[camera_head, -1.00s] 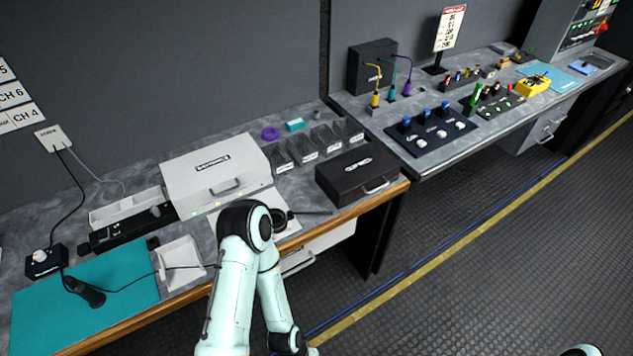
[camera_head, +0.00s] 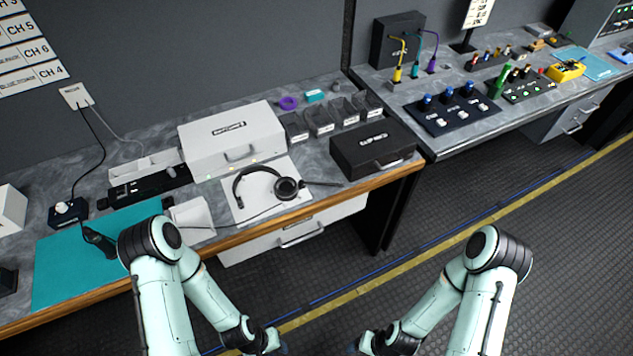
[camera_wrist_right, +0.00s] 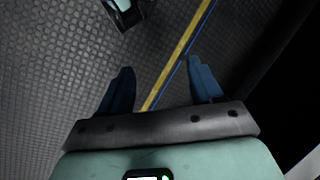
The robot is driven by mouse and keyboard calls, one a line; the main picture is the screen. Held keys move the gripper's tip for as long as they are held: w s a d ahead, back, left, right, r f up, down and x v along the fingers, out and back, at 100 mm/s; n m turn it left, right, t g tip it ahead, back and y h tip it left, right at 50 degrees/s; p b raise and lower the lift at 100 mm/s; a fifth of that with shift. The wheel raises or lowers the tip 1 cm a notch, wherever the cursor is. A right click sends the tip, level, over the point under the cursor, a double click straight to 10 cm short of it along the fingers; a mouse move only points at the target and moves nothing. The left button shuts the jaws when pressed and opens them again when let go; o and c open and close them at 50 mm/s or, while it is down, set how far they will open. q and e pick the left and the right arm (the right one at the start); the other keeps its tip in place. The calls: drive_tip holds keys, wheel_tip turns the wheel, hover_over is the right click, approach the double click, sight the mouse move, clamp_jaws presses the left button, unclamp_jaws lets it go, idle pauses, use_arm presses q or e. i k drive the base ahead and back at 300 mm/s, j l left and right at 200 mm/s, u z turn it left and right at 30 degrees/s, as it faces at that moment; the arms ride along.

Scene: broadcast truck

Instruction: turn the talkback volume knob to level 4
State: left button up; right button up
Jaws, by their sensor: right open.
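A small dark box (camera_head: 68,212) with a pale round knob (camera_head: 62,207) on top stands at the left end of the near bench, behind the teal mat. It may be the talkback volume control, but its lettering and level marks are too small to read. My left gripper (camera_head: 272,343) is low in the head view, over the floor in front of the bench; its fingers are unclear. My right gripper (camera_wrist_right: 160,78) is open and empty above the floor in the right wrist view. Both grippers are well away from the knob.
A black gooseneck microphone (camera_head: 99,241) stands on the teal mat (camera_head: 70,270), near the box. A headset (camera_head: 285,188), a white case (camera_head: 225,140) and a black case (camera_head: 372,146) occupy the bench. A panel with blue-topped knobs (camera_head: 455,112) sits on the right bench.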

sight(62, 207)
drive_tip(key=u, duration=2)
